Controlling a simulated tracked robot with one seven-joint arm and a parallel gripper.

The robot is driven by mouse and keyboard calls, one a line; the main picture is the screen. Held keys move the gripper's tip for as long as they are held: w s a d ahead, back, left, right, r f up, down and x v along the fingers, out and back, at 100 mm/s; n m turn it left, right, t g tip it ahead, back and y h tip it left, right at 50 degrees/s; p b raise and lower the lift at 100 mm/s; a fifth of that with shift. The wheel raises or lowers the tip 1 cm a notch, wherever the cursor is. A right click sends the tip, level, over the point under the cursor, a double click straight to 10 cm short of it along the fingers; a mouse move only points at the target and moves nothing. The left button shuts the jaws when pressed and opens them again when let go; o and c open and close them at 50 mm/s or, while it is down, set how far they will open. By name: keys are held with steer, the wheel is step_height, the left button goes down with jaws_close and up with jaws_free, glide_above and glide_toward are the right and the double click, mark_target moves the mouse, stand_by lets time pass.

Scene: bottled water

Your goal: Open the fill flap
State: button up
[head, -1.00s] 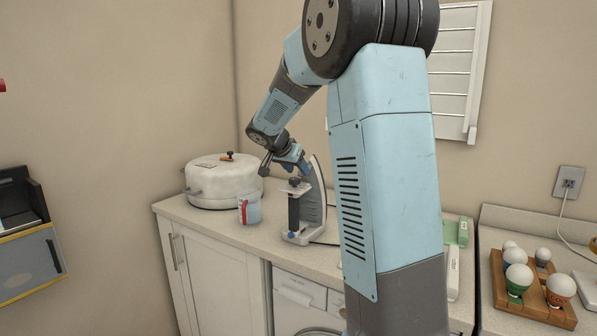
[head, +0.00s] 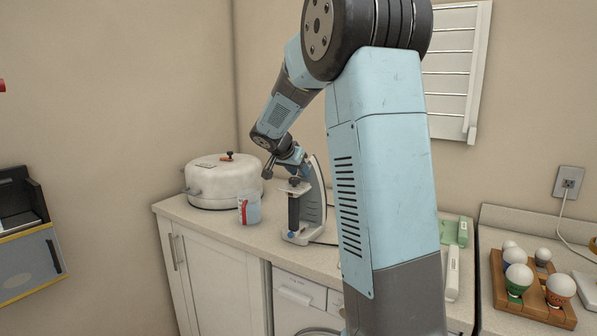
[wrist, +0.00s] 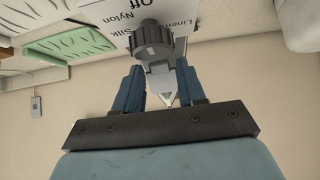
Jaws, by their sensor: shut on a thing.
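The iron (head: 313,205) stands upright on its heel on the counter, with its dark dial (head: 294,181) and handle facing left. My gripper (head: 298,166) is at the iron's upper end, just above the dial. In the wrist view the dial (wrist: 152,42) and printed fabric names show, with a grey pointed piece, seemingly the fill flap (wrist: 166,98), below the dial. My gripper's blue fingers (wrist: 160,90) are on both sides of this piece and shut on it. How far the flap is open cannot be told.
A white lidded pot (head: 222,184) and a clear cup with red marks (head: 249,209) stand left of the iron. A wooden rack (head: 540,300) with several bulb-like items is at the right. The counter (head: 270,236) is clear in front of the cup.

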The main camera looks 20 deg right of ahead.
mark_target(299, 175)
steer(key=shift+a+r, duration=0.15)
steer(key=shift+w+r+g+y, duration=0.1)
steer(key=shift+r+g+y, duration=0.35)
steer(key=shift+y, duration=0.25)
steer(key=shift+r+g+y, duration=0.3)
steer(key=shift+g+y, duration=0.15)
steer(key=shift+y, duration=0.25)
steer(key=g+y, duration=0.1)
steer(key=d+r+y, duration=0.1)
steer(key=shift+w+r+g+y, duration=0.2)
steer(key=shift+r+g+y, duration=0.1)
steer(key=shift+g, duration=0.1)
steer(key=g+y, duration=0.1)
steer(key=d+r+g+y, duration=0.1)
steer(key=y, duration=0.1)
steer(key=w+r+g+y, duration=0.1)
steer(key=y, duration=0.1)
steer(key=shift+d, duration=0.3)
steer(key=shift+g, duration=0.3)
steer(key=o, duration=0.8)
steer(key=v, duration=0.7)
steer(key=shift+r, duration=0.2)
steer(key=shift+w+d, duration=0.15)
